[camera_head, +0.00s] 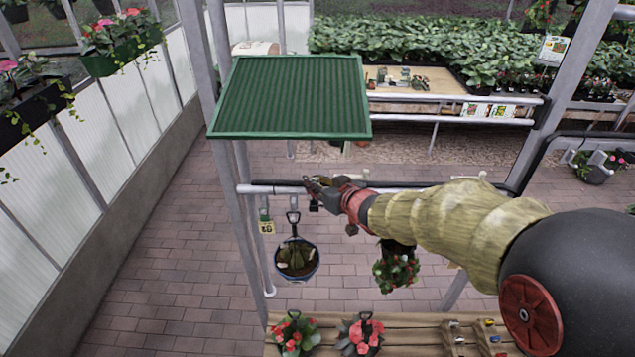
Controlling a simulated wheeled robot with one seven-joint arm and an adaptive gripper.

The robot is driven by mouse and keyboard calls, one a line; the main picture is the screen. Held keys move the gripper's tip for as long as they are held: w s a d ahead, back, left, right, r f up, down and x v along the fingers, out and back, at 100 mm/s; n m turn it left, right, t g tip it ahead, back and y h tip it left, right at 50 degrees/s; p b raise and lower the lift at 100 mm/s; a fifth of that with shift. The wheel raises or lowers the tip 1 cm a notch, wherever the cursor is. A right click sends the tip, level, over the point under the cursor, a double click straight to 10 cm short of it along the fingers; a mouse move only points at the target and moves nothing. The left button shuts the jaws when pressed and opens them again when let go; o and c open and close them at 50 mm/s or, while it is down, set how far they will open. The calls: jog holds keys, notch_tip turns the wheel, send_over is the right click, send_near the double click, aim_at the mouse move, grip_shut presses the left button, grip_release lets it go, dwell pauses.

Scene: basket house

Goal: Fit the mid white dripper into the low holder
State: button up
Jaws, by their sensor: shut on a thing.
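My gripper (317,189), dark with a red wrist, reaches left from my arm and is at the horizontal grey rail in the middle of the view. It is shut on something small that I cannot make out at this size. I cannot tell whether it touches the rail. Small pale pieces (455,323) and small blue (489,322) and yellow (494,339) pieces lie on the wooden table (400,327) at the bottom right. I cannot identify a white dripper or the low holder among them.
A green ribbed panel (290,95) is above the rail (262,188). A hanging pot (297,260) and a tag (266,226) hang left of my gripper. A red-flowered plant (396,270) hangs below my arm. Potted red flowers (296,335) stand on the table. Brick floor is clear at left.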

jog(key=shift+f+b, duration=1.05)
jog(key=shift+f, duration=0.35)
jog(key=shift+f, duration=0.1)
notch_tip(320, 180, down, 3)
jog(key=shift+r+b, duration=0.1)
jog(key=shift+b, duration=1.1)
jog(key=o, duration=0.9)
jog(key=shift+c, duration=0.2)
jog(key=shift+r, duration=0.1)
